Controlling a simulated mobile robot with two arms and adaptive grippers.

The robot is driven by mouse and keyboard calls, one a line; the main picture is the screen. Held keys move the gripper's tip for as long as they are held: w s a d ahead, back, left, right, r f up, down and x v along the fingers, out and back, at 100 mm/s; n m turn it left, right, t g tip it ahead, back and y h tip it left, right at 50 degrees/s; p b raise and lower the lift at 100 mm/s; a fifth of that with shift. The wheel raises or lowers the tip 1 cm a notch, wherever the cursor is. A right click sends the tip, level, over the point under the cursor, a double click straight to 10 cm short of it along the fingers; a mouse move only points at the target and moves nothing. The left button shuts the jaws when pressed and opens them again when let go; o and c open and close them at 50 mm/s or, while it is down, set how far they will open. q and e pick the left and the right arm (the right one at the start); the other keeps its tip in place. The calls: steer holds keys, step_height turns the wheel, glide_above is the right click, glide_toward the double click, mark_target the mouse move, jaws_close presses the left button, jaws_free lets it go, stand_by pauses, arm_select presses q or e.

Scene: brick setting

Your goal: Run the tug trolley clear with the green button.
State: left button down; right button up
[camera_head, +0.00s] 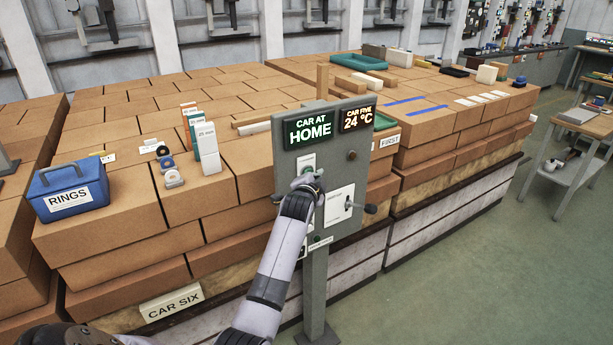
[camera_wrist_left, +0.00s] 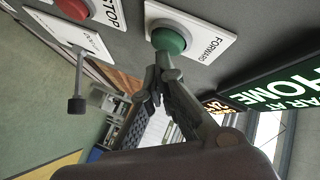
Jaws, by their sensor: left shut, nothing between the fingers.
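The green button (camera_wrist_left: 170,41) sits on a white plate marked FORWARD (camera_wrist_left: 205,42) on the grey control panel (camera_head: 285,170). My left gripper (camera_head: 306,184) is at the panel front, over the lower part of this plate in the head view. In the left wrist view the left gripper (camera_wrist_left: 163,72) is shut and empty, its fingertips at the button's edge; I cannot tell whether they touch or press it. The lit display (camera_head: 308,130) reads CAR AT HOME. My right gripper is not in view. I cannot make out the tug trolley.
A red STOP button (camera_wrist_left: 74,8) and a lever (camera_wrist_left: 78,85) are beside the green button. Another display (camera_head: 357,119) reads CAR FIVE 24 °C. Brick stacks (camera_head: 110,235) stand behind the panel, with a blue RINGS box (camera_head: 68,190) on top.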

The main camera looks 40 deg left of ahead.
arm_select(q)
steer(key=shift+w+a, duration=0.2)
steer(key=shift+a, duration=0.2)
stand_by(0.3)
steer(key=shift+d, duration=0.15)
steer(key=shift+s+d+p, duration=0.35)
steer(key=shift+d+p, duration=0.2)
steer(key=shift+d, duration=0.15)
